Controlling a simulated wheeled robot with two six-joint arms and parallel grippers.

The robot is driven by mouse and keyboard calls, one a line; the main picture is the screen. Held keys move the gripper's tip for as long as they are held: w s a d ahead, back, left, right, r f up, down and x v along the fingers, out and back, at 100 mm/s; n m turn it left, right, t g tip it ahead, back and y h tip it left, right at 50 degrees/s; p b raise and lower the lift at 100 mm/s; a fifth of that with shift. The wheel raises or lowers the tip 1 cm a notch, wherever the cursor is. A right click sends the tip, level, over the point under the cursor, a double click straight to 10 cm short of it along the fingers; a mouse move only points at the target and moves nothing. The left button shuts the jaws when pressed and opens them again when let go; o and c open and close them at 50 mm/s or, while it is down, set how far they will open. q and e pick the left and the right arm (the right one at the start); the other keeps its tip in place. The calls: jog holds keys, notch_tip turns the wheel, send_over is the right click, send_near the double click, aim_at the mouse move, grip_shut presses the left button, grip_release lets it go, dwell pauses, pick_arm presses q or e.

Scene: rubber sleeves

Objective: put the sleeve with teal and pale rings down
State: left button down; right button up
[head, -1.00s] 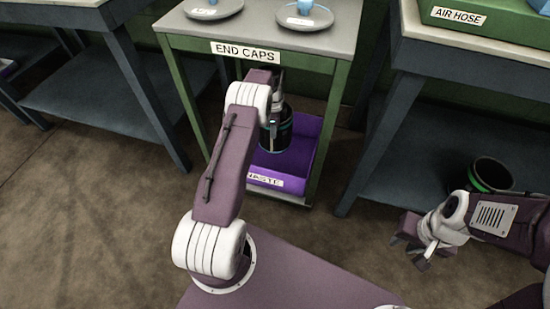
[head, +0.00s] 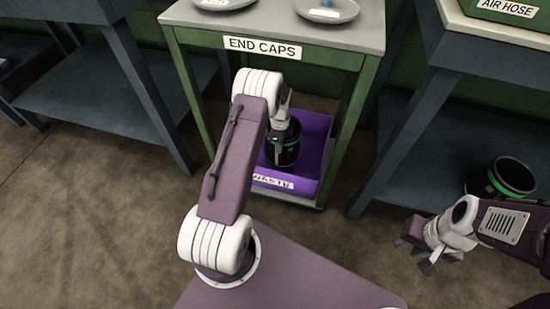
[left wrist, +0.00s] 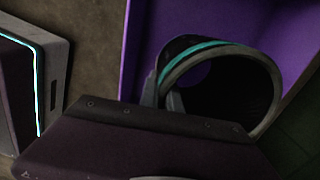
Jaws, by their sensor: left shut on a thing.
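The dark sleeve (head: 287,152) with a teal ring shows in the head view, within the outline of the purple bin labelled WASTE (head: 318,133). My left gripper (head: 281,122) is shut on it from above. In the left wrist view the sleeve (left wrist: 272,118) shows its round open mouth, a pale rim and a teal band, with purple bin surface behind it. Whether its base touches the bin floor is hidden. My right gripper (head: 418,254) is at the lower right, empty, its fingers apart.
The bin is under the green END CAPS table (head: 345,85), between its legs. A dark sleeve with a green ring (head: 498,186) stands at the right by the AIR HOSE bench (head: 455,70). Plates (head: 327,11) are on the END CAPS tabletop. Open floor lies in front at left.

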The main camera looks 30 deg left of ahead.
pick_arm(q)
jog(key=shift+s+a+f, duration=0.55)
jog(key=shift+s+a, duration=0.05)
jog(key=shift+a, duration=0.1)
notch_tip(320, 180, down, 4)
jog(key=b, duration=0.5)
jog(key=shift+f, duration=0.2)
jog(key=shift+r, duration=0.25)
jog(key=shift+f, duration=0.65)
jog(key=c, duration=1.6)
grip_release()
jog(key=shift+o, duration=0.2)
jog(key=shift+r, duration=0.1)
jog(key=shift+r, duration=0.25)
notch_tip(320, 180, up, 8)
jog(key=p, duration=0.6)
send_over(274, 155)
jog(key=shift+s+d, duration=0.25)
